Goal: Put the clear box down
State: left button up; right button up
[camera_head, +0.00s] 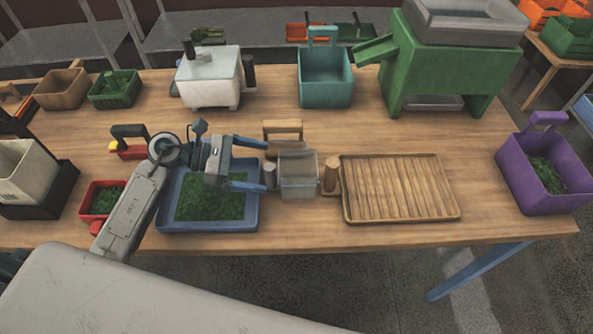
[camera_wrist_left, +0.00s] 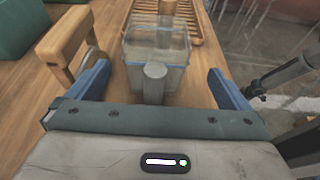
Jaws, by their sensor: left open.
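The clear box (camera_head: 298,181) is see-through and stands upright, seemingly on the wooden table, left of a ribbed wooden tray (camera_head: 400,188). A grey upright post (camera_head: 269,175) is at its left side, perhaps its handle. My left gripper (camera_head: 265,165) is open, pointing right, with its blue fingers spread towards the box. In the left wrist view the clear box (camera_wrist_left: 157,62) is just ahead, and the grey post (camera_wrist_left: 154,82) stands between the open fingers (camera_wrist_left: 158,90). The fingers touch neither. My right gripper is not in view.
A blue tray (camera_head: 165,215) of green bits lies under my left gripper. A teal bin (camera_head: 325,82) and green machine (camera_head: 440,75) stand farther back. Front right table is clear.

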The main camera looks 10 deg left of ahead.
aim_at(284, 168)
pick_arm(q)
jog(key=shift+x, duration=0.85)
jog(key=shift+w+d+p, duration=0.25)
jog(key=shift+d+p, duration=0.1)
jog(key=shift+p, duration=0.35)
jog(key=p+x, duration=0.2)
jog(key=x, duration=0.2)
jog(key=shift+w+p, duration=0.1)
jog(key=shift+p, duration=0.3)
jog(key=shift+d+f, duration=0.2)
jog(key=c, duration=1)
jog(key=shift+c, duration=0.2)
